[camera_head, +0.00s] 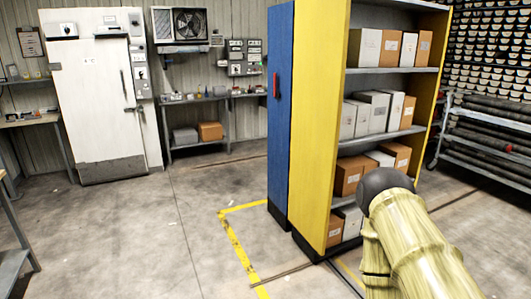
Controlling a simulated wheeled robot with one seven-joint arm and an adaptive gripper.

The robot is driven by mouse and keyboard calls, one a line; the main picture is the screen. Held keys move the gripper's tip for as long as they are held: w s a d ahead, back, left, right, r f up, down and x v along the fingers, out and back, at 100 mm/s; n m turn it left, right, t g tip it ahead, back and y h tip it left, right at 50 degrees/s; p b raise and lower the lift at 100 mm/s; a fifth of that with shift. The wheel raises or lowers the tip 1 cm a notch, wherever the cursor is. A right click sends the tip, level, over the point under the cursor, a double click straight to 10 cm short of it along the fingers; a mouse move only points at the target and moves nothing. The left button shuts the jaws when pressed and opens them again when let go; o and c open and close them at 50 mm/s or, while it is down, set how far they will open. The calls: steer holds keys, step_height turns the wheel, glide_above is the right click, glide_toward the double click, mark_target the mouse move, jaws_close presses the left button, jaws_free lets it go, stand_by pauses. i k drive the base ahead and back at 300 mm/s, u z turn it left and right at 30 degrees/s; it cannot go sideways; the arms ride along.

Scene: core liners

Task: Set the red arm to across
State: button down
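A small red handle (276,85) stands upright on the blue end panel (281,120) of a tall shelving unit, near the middle of the view. It is the only red arm-like part I can make out, and its pivot is too small to see. My own arm, pale yellow with a dark rounded joint, reaches in from the lower right, in front of the shelving and well apart from the red handle. My gripper is not in view.
The yellow-sided shelving unit (320,130) holds white and brown boxes. A yellow floor line (238,245) runs beside its base. A white door (95,95) and workbenches line the back wall. A pipe rack (485,140) stands right. The floor left of centre is clear.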

mark_target(274, 94)
steer(key=u, duration=0.2)
steer(key=i, duration=4.2)
steer(key=z, duration=0.05)
